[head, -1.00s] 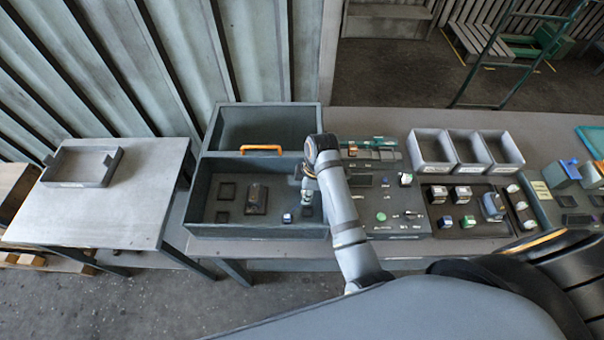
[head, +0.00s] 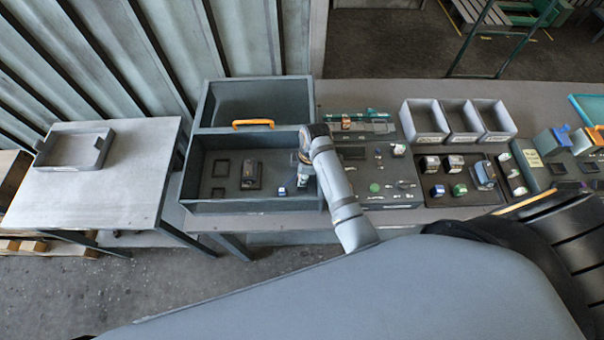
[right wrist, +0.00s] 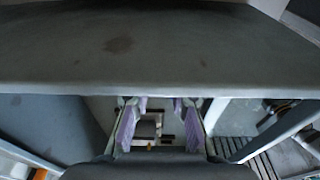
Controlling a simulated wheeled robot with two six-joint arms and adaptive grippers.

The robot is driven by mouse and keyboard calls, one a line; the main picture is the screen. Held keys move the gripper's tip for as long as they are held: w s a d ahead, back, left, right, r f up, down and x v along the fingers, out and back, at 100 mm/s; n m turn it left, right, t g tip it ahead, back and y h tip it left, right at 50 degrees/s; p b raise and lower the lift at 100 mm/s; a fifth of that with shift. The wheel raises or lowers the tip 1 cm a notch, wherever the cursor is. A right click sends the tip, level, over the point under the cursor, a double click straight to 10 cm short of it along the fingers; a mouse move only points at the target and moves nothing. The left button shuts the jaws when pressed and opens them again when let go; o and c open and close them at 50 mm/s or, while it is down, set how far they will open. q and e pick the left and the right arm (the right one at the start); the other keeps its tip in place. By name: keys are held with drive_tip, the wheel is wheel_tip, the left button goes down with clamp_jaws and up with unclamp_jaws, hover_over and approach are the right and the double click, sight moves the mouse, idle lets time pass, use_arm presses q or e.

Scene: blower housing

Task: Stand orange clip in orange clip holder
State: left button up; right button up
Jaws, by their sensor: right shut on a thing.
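A small orange piece, possibly the orange clip (head: 346,123), is in the rack area behind my right gripper in the head view. I cannot tell whether this rack is the orange clip holder. My right gripper (head: 303,182) is low inside the right end of the grey bin. The right wrist view shows its purple fingertips (right wrist: 158,128) with a gap between them. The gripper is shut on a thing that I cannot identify. My left gripper is not in view.
The grey bin (head: 225,206) has an orange handle (head: 253,123) and holds a dark block (head: 251,175). Three grey trays (head: 462,106) stand at the right. Blocks with blue and orange tops (head: 585,140) are at far right. The left table (head: 90,205) is mostly clear.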

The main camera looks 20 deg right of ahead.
drive_tip(key=shift+f, duration=0.15)
idle(0.7)
drive_tip(key=shift+f, duration=0.2)
drive_tip(key=shift+f+b, duration=0.3)
drive_tip(key=shift+f, duration=0.4)
idle(0.6)
drive_tip(key=o, duration=0.9)
drive_tip(key=shift+o, duration=0.2)
